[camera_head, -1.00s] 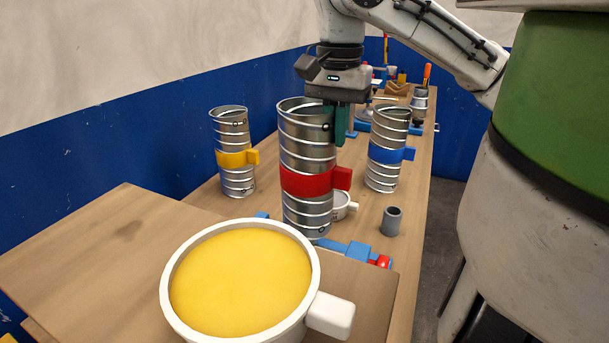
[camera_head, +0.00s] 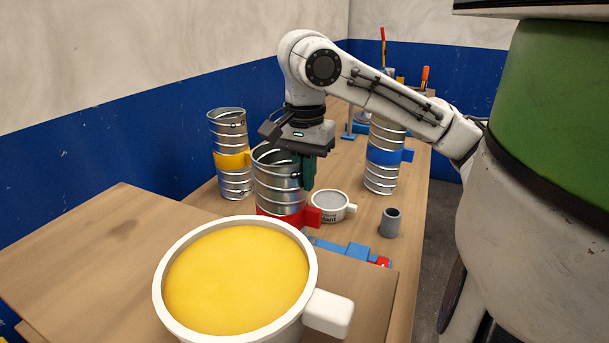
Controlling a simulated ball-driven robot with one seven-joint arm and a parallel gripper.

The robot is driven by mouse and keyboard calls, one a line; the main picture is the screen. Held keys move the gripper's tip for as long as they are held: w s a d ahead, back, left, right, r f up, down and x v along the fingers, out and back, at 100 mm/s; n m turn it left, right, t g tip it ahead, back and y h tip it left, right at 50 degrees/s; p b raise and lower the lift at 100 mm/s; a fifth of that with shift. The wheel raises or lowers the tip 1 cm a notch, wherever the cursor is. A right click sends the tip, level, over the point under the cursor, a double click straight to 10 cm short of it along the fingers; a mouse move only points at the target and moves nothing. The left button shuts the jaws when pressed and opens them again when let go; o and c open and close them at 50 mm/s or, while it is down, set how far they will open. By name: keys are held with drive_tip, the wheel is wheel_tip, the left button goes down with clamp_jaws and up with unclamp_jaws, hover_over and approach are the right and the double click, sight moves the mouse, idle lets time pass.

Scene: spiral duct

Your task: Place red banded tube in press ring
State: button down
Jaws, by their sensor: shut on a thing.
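The red banded tube (camera_head: 277,181) is a ribbed silver spiral duct with a red band and a red side tab (camera_head: 313,217). It stands about upright left of the middle of the head view. My gripper (camera_head: 304,171) is shut on the right side of its upper rim. The tube's lower end is hidden behind the white-rimmed pot of yellow paste (camera_head: 240,277). A blue fixture with a red end (camera_head: 350,252) lies just right of the tube's lower part. I cannot make out the press ring for certain, nor whether the tube touches it.
A yellow-banded tube (camera_head: 231,180) stands to the left and a blue-banded tube (camera_head: 383,176) to the right. A small white labelled cup (camera_head: 330,206) and a grey sleeve (camera_head: 391,223) stand on the bench. Bare wood (camera_head: 100,240) lies at front left.

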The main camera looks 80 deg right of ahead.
drive_tip(key=shift+f, duration=0.15)
drive_tip(key=c, duration=1.3)
unclamp_jaws()
drive_tip(key=shift+o, duration=0.2)
wheel_tip(320, 180, up, 12)
drive_tip(key=shift+r+p, duration=0.2)
drive_tip(key=shift+p, duration=0.45)
